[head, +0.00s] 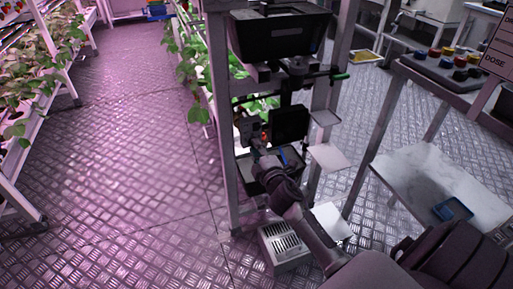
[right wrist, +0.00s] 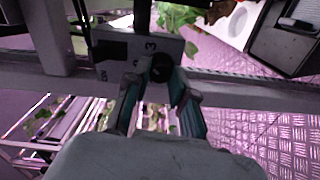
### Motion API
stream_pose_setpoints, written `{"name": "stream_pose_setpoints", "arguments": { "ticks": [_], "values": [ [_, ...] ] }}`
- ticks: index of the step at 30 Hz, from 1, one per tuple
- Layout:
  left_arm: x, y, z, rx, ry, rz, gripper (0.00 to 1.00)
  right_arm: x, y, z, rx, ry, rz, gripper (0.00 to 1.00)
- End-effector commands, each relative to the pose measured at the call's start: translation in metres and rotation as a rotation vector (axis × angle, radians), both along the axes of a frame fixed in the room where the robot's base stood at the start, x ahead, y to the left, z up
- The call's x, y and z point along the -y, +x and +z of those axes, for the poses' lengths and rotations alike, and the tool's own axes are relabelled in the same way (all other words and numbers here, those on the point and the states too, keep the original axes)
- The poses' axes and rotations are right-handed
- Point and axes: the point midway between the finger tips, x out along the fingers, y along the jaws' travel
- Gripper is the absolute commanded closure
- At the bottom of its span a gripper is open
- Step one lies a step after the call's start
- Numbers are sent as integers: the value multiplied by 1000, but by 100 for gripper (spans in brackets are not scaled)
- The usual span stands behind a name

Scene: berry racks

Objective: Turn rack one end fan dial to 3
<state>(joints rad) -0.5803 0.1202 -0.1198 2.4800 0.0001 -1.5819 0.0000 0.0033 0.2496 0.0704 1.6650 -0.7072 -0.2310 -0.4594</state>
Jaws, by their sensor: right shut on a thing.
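The fan dial (right wrist: 160,67) is a small dark knob on a grey panel (right wrist: 112,48) fixed to the rack end. A dark "3" is printed on the panel above the dial in the right wrist view, with other marks to its left that are hard to read. My right gripper (right wrist: 155,84) has its two fingers on either side of the dial and is shut on it. In the head view my right gripper (head: 262,157) reaches to the rack end post, and the dial is hidden there. Which mark the dial points to cannot be told. My left gripper is not in view.
The rack end carries a black bin (head: 280,35), a dark screen (head: 289,122) and a tray (head: 262,181). A grey vented box (head: 285,247) stands on the floor below. A bench with colored buttons (head: 447,62) is at right. The aisle floor (head: 140,150) at left is clear.

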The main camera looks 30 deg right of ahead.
Motion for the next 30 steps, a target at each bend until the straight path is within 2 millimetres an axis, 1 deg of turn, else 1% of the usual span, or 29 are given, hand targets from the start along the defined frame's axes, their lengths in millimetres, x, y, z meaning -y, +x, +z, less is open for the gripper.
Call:
{"name": "stream_pose_setpoints", "arguments": {
  "ticks": [6,15,22,30],
  "values": [
    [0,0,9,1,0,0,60,0,0,1,40,180,-2,100],
    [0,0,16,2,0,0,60,0,0,0,81,348,-2,100],
    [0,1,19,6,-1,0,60,0,0,-1,95,405,-1,100],
    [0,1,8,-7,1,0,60,0,0,-1,98,421,0,100]
  ]
}}
